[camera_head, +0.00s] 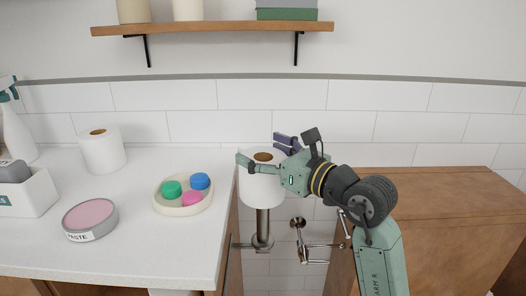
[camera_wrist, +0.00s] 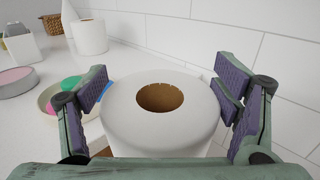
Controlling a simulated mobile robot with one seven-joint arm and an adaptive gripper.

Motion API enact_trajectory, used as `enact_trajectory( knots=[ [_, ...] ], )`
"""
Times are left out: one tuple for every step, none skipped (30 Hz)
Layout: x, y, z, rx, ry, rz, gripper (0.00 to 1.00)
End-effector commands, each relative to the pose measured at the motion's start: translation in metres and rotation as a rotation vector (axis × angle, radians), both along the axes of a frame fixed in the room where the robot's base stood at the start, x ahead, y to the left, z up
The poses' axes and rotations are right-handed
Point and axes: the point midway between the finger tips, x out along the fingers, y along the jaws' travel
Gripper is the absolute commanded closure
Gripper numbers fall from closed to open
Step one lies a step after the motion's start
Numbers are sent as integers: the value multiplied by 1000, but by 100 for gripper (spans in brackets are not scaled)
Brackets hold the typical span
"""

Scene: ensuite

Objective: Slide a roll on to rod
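A white roll (camera_head: 262,187) with a brown core stands upright right of the counter, directly above a vertical metal post (camera_head: 263,222). How far the post goes into the core is hidden. My gripper (camera_head: 264,151) is at the roll's top, its fingers spread on two sides. In the wrist view, the roll (camera_wrist: 160,130) lies between the open fingers (camera_wrist: 162,88), with small gaps appearing beside it. Its core opening faces the camera, and no post shows inside. A second white roll (camera_head: 103,153) stands on the counter, also in the wrist view (camera_wrist: 90,37).
A metal wall fitting (camera_head: 298,222) with thin bars is right of the post. A wooden cabinet (camera_head: 450,225) stands further right. The counter (camera_head: 130,245) holds a round dish (camera_head: 181,208) with coloured items, a pink-topped tin (camera_head: 90,219) and a white box (camera_head: 28,195). A shelf (camera_head: 215,29) hangs above.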

Motion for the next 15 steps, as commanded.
enact_trajectory(
  knots=[
    [0,0,0,0,0,0,13],
    [0,0,0,0,0,0,11],
    [0,0,0,0,0,0,8],
    [0,0,0,0,0,0,6],
    [0,0,0,0,0,0,4],
    [0,0,0,0,0,0,1],
    [0,0,0,0,0,0,0],
    [0,0,0,0,0,0,0],
    [0,0,0,0,0,0,0],
    [0,0,0,0,0,0,0],
    [0,0,0,0,0,0,0],
    [0,0,0,0,0,0,0],
    [0,0,0,0,0,0,0],
    [0,0,0,0,0,0,0],
    [0,0,0,-1,1,0,0]
  ],
)
